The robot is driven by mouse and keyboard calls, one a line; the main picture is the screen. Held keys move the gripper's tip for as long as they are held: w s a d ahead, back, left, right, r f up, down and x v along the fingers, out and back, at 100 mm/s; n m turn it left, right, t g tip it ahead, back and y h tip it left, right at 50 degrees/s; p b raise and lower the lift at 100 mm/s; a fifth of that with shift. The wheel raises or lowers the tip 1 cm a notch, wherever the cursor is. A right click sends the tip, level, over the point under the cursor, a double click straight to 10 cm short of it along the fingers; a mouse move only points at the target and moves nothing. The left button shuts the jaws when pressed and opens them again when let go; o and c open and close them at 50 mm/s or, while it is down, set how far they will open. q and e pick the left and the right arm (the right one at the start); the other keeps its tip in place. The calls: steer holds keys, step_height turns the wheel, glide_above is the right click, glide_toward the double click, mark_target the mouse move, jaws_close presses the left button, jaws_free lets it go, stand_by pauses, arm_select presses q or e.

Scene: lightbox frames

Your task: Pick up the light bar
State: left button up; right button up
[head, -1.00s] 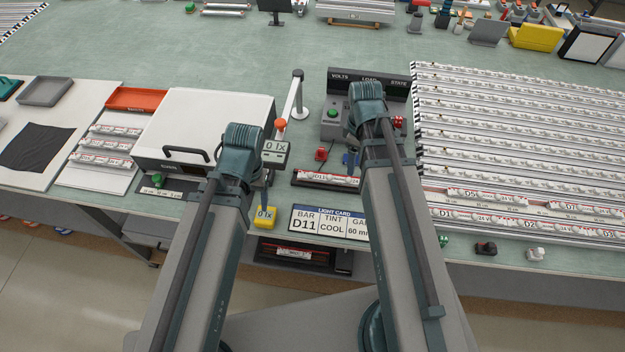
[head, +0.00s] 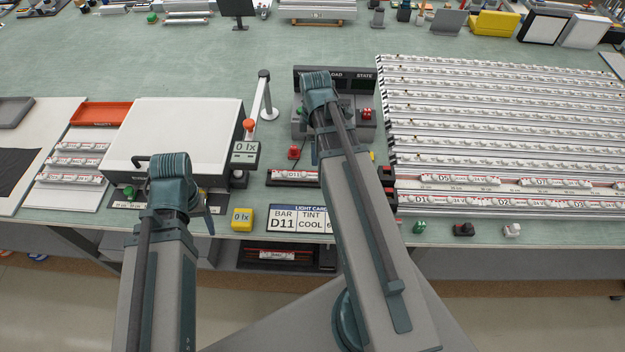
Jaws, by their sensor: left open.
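A light bar (head: 292,175) with a white and red label lies in a dark holder left of my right forearm. The light card (head: 297,225) in front of it reads BAR D11, TINT COOL. Its right part is hidden by my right arm. My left gripper (head: 207,216) is open, low over the front edge of the bench, left of the yellow 0 lx block and apart from the light bar. My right gripper (head: 314,152) is mostly hidden behind its own wrist, near the right end of the dark holder. I cannot see its jaws clearly.
A yellow block (head: 242,219) reading 0 lx stands left of the card. A white box (head: 178,130) with a black handle and a post stand behind it. Rows of light bars (head: 480,120) fill the right. Another bar (head: 284,255) lies below the bench edge.

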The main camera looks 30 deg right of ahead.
steer(key=b, duration=0.5)
glide_above(314, 173)
step_height(314, 173, down, 6)
steer(key=shift+d+f, duration=0.1)
steer(key=shift+d, duration=0.05)
steer(key=f+b, duration=0.5)
steer(key=shift+a, duration=0.2)
jaws_close()
